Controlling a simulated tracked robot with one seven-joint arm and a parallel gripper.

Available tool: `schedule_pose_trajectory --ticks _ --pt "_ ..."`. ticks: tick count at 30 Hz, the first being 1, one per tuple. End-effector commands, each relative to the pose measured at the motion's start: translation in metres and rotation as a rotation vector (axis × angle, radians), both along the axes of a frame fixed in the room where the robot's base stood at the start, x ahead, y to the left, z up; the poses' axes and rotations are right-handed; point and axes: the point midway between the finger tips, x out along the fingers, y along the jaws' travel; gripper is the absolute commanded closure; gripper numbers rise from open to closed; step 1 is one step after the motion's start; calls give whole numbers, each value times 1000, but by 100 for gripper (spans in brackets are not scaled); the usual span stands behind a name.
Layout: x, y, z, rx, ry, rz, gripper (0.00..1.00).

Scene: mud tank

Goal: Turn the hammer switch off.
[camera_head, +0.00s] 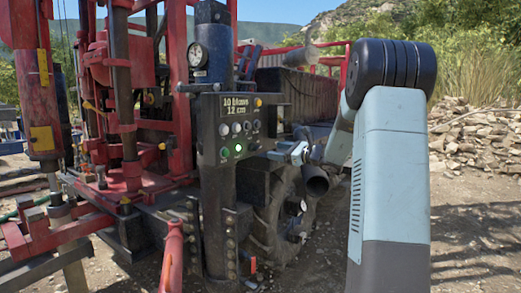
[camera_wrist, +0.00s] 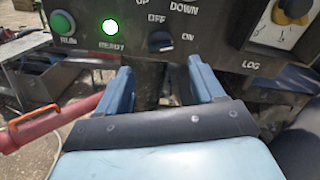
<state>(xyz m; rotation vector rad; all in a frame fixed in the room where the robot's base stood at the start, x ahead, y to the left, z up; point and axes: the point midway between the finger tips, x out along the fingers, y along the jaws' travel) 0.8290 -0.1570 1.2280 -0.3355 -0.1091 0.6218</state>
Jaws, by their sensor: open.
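The dark control panel (camera_head: 238,128) stands on a post in front of the red rig. In the wrist view a small black rotary switch (camera_wrist: 161,41) sits on the panel's lower part, with OFF at its upper left and ON at its right. No hammer label is readable, and I cannot tell which way it points. My gripper (camera_head: 274,155) is right of the panel's lower edge in the head view. In the wrist view its two blue fingers (camera_wrist: 160,76) are apart, empty, and just below the switch, one on each side. They appear not to touch it.
A lit green READY lamp (camera_wrist: 110,27) and a green RUN button (camera_wrist: 62,23) are left of the switch. A black-and-yellow knob (camera_wrist: 294,9) is at upper right. The red rig (camera_head: 125,95) and a large tyre (camera_head: 280,210) stand close by.

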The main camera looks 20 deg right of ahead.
Motion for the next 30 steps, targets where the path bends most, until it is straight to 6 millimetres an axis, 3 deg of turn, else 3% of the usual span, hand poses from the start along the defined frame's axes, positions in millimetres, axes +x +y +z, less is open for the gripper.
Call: schedule_pose_trajectory --ticks 6,15,28,30 --pt "32 24 0 0 0 2 32" --pt "61 45 0 -1 0 1 32" --pt "67 49 0 -2 -1 0 32" --pt "67 49 0 -2 -1 0 39"
